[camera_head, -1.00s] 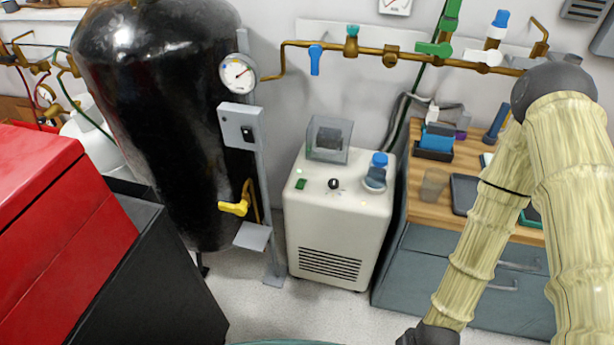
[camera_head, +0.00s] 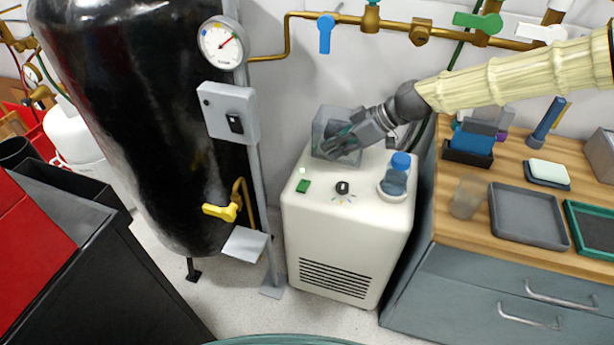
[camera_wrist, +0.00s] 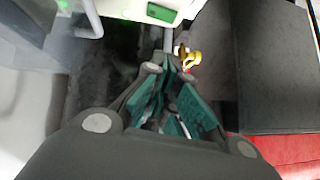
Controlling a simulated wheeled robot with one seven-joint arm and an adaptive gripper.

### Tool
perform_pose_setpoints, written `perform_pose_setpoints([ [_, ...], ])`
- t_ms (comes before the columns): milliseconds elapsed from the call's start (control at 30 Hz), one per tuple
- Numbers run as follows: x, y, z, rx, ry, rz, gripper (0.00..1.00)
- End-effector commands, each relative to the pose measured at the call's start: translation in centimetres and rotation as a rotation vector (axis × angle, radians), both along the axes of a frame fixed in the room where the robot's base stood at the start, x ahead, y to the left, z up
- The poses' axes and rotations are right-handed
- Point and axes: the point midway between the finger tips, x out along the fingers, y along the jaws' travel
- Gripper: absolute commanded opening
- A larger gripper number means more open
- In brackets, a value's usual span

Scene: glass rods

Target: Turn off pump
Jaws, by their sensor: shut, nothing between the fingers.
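The pump appears to be the cream floor unit (camera_head: 345,235). Its top has a green rocker switch (camera_head: 303,186), a black knob (camera_head: 342,187) and a small pale light (camera_head: 302,171). The green switch also shows at the top of the wrist view (camera_wrist: 162,12). My gripper (camera_head: 336,146) is shut and empty above the rear of the unit's top, in front of the grey translucent box (camera_head: 325,125) and partly hiding it. It is behind and to the right of the switch, apart from it. In the wrist view its teal-padded fingers (camera_wrist: 172,72) point toward the switch side.
A blue-capped bottle (camera_head: 397,175) stands on the unit's right. A black tank (camera_head: 140,120), a post with a grey switch box (camera_head: 228,112) and a yellow valve handle (camera_head: 222,210) are to the left. A wooden-topped bench (camera_head: 470,225) is at right. Brass pipes run behind.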

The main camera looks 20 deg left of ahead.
Motion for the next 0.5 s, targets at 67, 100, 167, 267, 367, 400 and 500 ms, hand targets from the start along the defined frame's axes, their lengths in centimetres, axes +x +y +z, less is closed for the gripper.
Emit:
perform_pose_setpoints([
  [67,0.0,-0.2,0.0,-0.001,0.001,-0.003,0.0],
  [100,0.0,-0.3,0.0,-0.001,0.001,-0.005,0.0],
  [167,0.0,-0.3,-0.1,-0.001,0.001,-0.006,0.0],
  [267,0.0,-0.2,-0.2,-0.002,0.002,-0.006,0.0],
  [367,-0.1,0.2,-0.6,-0.003,0.004,-0.005,0.0],
  [400,-0.2,0.5,-0.9,-0.003,0.004,-0.004,0.0],
  [500,-0.3,1.5,-1.9,-0.003,0.005,-0.005,0.0],
])
